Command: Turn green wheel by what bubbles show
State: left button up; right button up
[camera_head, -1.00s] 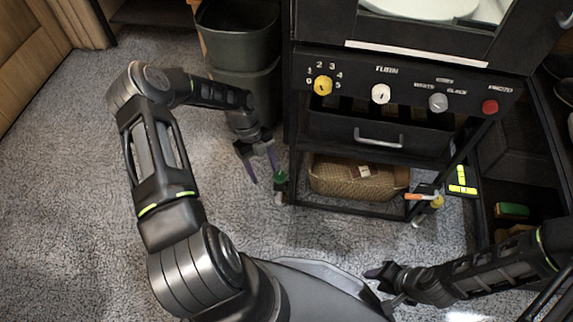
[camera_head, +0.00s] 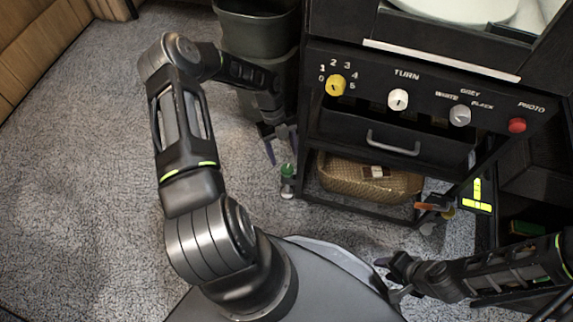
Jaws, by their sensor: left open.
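The green wheel (camera_head: 288,171) is a small green piece above a pale foot at the near left leg of the black cart. My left gripper (camera_head: 282,148) is open just above and behind it, with one finger left of the wheel and the other near its top. I cannot tell whether they touch. The yellow-green bubble level (camera_head: 479,196) sits at the cart's right side; its bubbles are too small to read. My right gripper (camera_head: 393,277) is low at the right, away from the cart, and its opening is unclear.
The black cart's panel (camera_head: 430,99) carries yellow, white, grey and red knobs. A wicker basket (camera_head: 368,182) stands on its lower shelf. An orange piece (camera_head: 427,206) is at the right front leg. A dark bin (camera_head: 257,35) stands behind my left arm. The carpet at left is clear.

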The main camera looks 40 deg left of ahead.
aim_at(287, 168)
pick_arm(q)
jog(key=b+x, duration=0.1)
jog(key=x, duration=0.4)
jog(key=shift+f, duration=0.15)
grip_shut()
dwell(0.5)
